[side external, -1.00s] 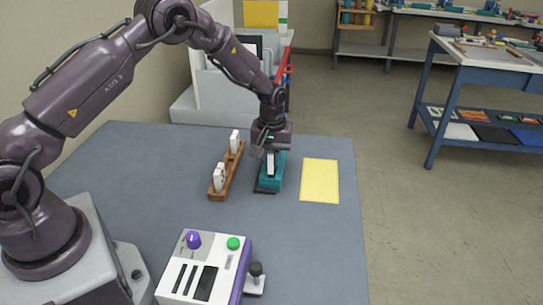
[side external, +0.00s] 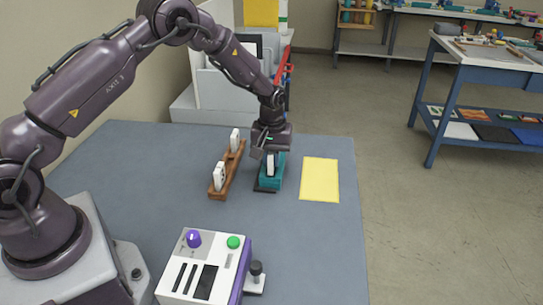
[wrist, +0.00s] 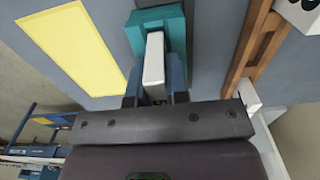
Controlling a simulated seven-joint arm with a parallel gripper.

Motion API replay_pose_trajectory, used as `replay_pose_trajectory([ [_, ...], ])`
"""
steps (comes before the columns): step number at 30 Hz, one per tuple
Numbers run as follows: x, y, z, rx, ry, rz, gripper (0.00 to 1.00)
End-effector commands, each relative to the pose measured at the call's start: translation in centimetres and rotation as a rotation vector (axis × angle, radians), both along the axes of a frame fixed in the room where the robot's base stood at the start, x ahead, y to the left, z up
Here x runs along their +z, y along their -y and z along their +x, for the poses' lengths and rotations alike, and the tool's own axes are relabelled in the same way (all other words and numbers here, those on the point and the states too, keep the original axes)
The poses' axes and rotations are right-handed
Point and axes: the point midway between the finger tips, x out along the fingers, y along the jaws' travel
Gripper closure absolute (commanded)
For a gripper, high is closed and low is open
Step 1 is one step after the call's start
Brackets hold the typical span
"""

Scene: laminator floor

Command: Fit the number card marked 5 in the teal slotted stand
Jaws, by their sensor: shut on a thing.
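My gripper (side external: 270,156) points down over the teal slotted stand (side external: 276,182) and is shut on a white card (side external: 270,164). In the wrist view, the card (wrist: 154,62) shows edge-on between my two fingers (wrist: 155,88), its far end overlapping the teal stand (wrist: 176,22).
A wooden rack (side external: 226,178) stands left of the stand, holding a white card at the back (side external: 235,138) and one at the front (side external: 219,177). A yellow sheet (side external: 320,181) lies to the right. A control box (side external: 205,268) stands at the front.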

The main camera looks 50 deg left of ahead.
Motion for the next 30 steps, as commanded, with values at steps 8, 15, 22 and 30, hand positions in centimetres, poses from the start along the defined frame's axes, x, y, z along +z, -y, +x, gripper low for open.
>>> replay_pose_trajectory([
  [8,-0.13,0.00,0.01,0.000,0.000,0.000,1.00],
  [15,-0.13,0.00,0.01,0.000,0.001,0.001,1.00],
  [22,-0.34,0.00,0.00,0.000,0.000,0.000,1.00],
  [30,-0.70,0.00,0.01,0.000,0.001,0.001,1.00],
])
